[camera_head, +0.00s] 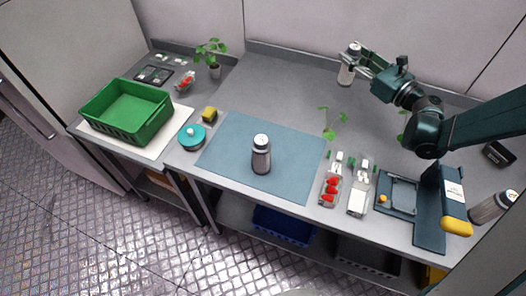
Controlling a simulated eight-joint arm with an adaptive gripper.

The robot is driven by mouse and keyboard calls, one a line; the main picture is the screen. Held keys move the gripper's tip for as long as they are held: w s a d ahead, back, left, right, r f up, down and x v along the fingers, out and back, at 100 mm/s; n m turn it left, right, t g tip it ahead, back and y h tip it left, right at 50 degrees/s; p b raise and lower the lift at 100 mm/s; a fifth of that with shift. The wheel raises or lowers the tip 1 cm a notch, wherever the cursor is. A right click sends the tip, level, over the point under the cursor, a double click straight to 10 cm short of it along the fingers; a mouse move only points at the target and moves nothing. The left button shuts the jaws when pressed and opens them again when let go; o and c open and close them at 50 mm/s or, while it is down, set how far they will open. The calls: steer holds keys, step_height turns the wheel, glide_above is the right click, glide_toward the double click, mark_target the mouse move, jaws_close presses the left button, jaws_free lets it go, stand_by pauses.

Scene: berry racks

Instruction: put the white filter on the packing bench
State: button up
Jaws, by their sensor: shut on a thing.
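My gripper (350,64) is over the back right of the grey bench (285,80), pointing left and down. It is shut on a small pale, grey-white cylinder (345,76), which looks like the white filter. The fingers cover its upper part, and its fine detail is too small to read. It appears held above the bench top, but the exact height cannot be told. A blue mat (225,150) lies on the bench to the front left of my gripper. Which surface is the packing bench is not labelled.
A dark bottle (261,160) stands on the mat. Right of it are a tray of red berries (331,188), a pale pack (358,200) and a blue device (430,215). A seedling (328,125) stands behind. A green crate (125,112) is far left. The back middle is clear.

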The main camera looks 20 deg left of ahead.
steer(key=s+a+n+g+y, duration=0.2)
steer(key=s+a+n+g, duration=0.7)
steer(key=s+a, duration=2)
steer(key=a+g, duration=0.1)
steer(key=g, duration=0.4)
steer(key=shift+s+a+r, duration=0.15)
steer(key=shift+s+a, duration=0.05)
steer(key=shift+a, duration=0.15)
step_height(320, 180, down, 6)
steer(key=b, duration=0.2)
steer(key=shift+y, duration=0.3)
steer(key=shift+f+b, duration=0.6)
steer(key=shift+f, duration=1.45)
steer(key=shift+f, duration=0.1)
